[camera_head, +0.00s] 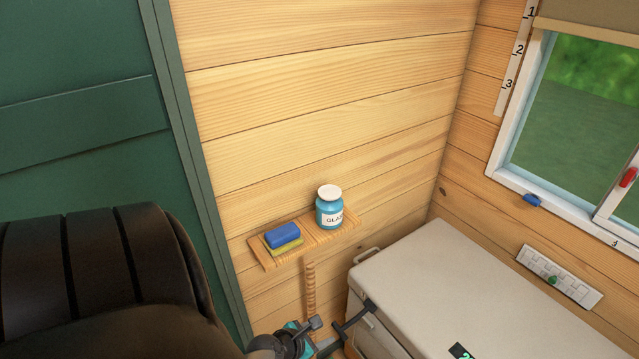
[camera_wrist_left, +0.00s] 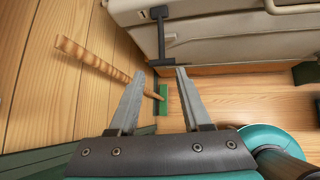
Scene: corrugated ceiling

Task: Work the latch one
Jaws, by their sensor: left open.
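A dark latch-like handle (camera_head: 352,320) with a short crossbar is on the front of a pale chest (camera_head: 357,283). In the left wrist view the same handle (camera_wrist_left: 161,40) hangs from the chest's front wall, just beyond my fingertips. My left gripper (camera_head: 322,336) is at the bottom of the head view, left of the handle; its fingers (camera_wrist_left: 160,73) are spread with nothing between their tips. I cannot tell whether they touch the handle. A red catch (camera_head: 628,177) and a blue one (camera_head: 532,200) are on the window frame. No label clearly marks one of them as latch one.
A wooden shelf (camera_head: 263,257) holds a blue-and-yellow sponge (camera_head: 283,236) and a jar (camera_head: 329,210). A wooden stick with a green end (camera_wrist_left: 108,65) is close to my left fingers. A white panel (camera_head: 575,288) with a green knob is at right. Dark ribbed form (camera_head: 95,275) fills lower left.

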